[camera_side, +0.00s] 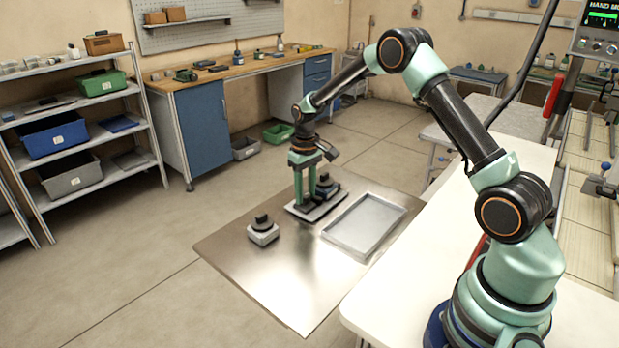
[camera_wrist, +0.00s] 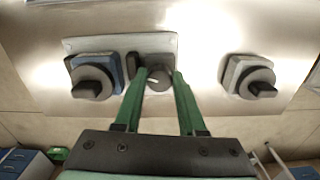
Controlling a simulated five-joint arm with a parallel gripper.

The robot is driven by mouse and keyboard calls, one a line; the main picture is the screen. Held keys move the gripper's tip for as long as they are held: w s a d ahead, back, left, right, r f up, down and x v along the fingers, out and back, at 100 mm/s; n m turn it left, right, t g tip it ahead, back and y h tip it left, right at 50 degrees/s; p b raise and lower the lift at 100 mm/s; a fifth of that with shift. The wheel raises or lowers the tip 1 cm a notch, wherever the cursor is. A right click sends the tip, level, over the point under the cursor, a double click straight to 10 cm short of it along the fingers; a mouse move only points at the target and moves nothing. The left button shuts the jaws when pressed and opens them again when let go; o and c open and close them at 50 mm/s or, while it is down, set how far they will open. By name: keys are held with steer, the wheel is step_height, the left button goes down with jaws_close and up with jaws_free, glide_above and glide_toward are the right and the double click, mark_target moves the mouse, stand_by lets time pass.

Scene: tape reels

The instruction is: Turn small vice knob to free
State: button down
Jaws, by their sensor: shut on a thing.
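In the wrist view a small round dark grey knob (camera_wrist: 159,81) with a white pointer mark sits on a grey metal plate (camera_wrist: 160,42). The mark points to the left. The two green fingers of my gripper (camera_wrist: 159,77) are on either side of the knob and shut on it. In the side view my gripper (camera_side: 304,203) points down at the same plate (camera_side: 297,212), and its fingers hide the knob. A dark upright piece (camera_wrist: 131,65) stands just left of the knob in the wrist view.
A blue block with a black knob (camera_wrist: 93,86) sits at the plate's left end in the wrist view. A separate grey block with a black knob (camera_side: 263,228) stands apart on the metal table. An empty tray (camera_side: 398,213) lies right of the plate in the side view.

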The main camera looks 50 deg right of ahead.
mark_target(305, 195)
steer(key=shift+w+d+r+n, duration=0.1)
steer(key=shift+w+n, duration=0.05)
steer(key=shift+n, duration=1.55)
steer(key=shift+c, duration=2.4)
jaws_free()
step_height(305, 195, up, 12)
steer(key=shift+r, duration=0.15)
